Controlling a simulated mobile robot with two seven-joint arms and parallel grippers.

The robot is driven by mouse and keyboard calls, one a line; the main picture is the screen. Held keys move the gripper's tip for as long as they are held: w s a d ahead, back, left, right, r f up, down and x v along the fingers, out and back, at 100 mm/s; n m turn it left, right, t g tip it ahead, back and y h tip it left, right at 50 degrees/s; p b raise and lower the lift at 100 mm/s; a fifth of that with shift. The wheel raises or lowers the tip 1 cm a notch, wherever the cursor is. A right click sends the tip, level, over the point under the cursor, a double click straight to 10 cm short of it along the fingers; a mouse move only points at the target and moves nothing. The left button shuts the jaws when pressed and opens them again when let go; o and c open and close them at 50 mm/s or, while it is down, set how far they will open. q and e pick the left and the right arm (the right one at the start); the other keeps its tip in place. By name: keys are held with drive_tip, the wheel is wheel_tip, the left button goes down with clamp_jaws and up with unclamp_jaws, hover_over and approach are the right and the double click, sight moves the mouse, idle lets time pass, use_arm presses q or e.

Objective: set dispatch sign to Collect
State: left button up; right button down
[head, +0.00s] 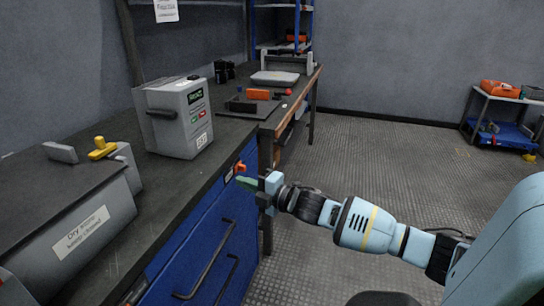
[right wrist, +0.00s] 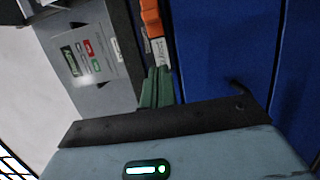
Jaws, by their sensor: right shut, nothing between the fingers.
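A small orange piece (head: 240,168) sits on the front edge of the bench, above the blue drawers. A pale label plate (head: 229,175) is beside it, and its text is too small to read. I take these for the dispatch sign, but cannot read its setting. The orange piece (right wrist: 150,18) and the label plate (right wrist: 159,50) also show in the right wrist view, just beyond my fingertips. My right gripper (head: 243,182) is shut and empty, its green fingers together close to the orange piece. The fingers (right wrist: 156,85) point toward the label plate; I cannot tell whether they touch it. My left gripper is not in view.
A grey box with a screen and coloured buttons (head: 182,118) stands on the bench (head: 150,195). Blue drawers with dark handles (head: 205,245) are below.

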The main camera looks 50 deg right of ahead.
drive_tip(key=s+d+p, duration=0.1)
drive_tip(key=s+p, duration=0.1)
drive_tip(key=s, duration=0.6)
drive_tip(key=shift+s+d, duration=0.25)
drive_tip(key=shift+d, duration=0.1)
drive_tip(key=shift+f, duration=0.1)
